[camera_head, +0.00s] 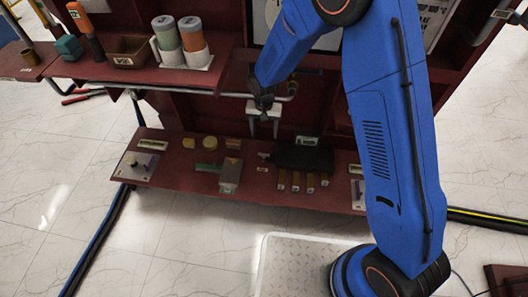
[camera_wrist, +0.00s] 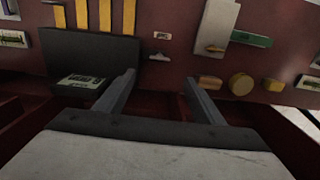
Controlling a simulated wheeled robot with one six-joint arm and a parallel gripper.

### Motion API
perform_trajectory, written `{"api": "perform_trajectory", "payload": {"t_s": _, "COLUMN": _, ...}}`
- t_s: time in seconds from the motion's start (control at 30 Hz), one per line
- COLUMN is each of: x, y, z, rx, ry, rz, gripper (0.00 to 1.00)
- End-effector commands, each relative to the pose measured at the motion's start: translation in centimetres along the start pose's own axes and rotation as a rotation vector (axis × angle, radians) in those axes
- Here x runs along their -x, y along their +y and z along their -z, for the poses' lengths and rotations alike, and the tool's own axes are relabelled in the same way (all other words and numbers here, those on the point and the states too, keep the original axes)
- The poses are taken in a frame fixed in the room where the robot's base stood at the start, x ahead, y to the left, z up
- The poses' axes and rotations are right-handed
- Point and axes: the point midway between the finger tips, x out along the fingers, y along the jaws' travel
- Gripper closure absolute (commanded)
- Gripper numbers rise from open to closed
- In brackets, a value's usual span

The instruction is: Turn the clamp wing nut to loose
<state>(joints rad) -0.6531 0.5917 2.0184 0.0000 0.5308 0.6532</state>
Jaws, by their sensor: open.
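My gripper (camera_head: 263,108) hangs in front of the dark red rack, above its lower shelf, in the head view. In the wrist view its two fingers (camera_wrist: 160,77) stand wide apart with nothing between them. A small grey piece (camera_wrist: 159,57) lies on the shelf beyond the gap, beside a small white label (camera_wrist: 162,35); its shape is too small to tell whether it is the wing nut. It shows as a dark piece (camera_head: 265,155) in the head view. I cannot make out a clamp wing nut for certain in either view.
A pipe (camera_head: 190,91) runs under the upper shelf, which carries cups (camera_head: 166,38) and a brown bin (camera_head: 127,51).

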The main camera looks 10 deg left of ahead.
Motion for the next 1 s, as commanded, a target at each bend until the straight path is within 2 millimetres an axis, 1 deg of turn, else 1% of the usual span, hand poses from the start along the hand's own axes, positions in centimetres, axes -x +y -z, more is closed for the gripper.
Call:
{"api": "perform_trajectory", "payload": {"t_s": 0.03, "x": -1.1, "y": 0.1, "z": -0.1, "rx": 0.0, "ry": -0.003, "rz": -0.003, "gripper": 0.38}}
{"api": "perform_trajectory", "payload": {"t_s": 0.1, "x": -2.3, "y": 0.1, "z": -0.1, "rx": 0.0, "ry": -0.003, "rz": -0.002, "gripper": 0.38}}
{"api": "perform_trajectory", "payload": {"t_s": 0.6, "x": -10.8, "y": 0.1, "z": -0.1, "rx": 0.0, "ry": -0.002, "rz": -0.002, "gripper": 0.38}}
{"api": "perform_trajectory", "payload": {"t_s": 0.8, "x": -13.4, "y": 0.1, "z": -0.1, "rx": 0.0, "ry": -0.002, "rz": -0.001, "gripper": 0.38}}
{"api": "perform_trajectory", "payload": {"t_s": 1.0, "x": -14.7, "y": 0.1, "z": -0.1, "rx": 0.0, "ry": -0.001, "rz": 0.0, "gripper": 0.38}}
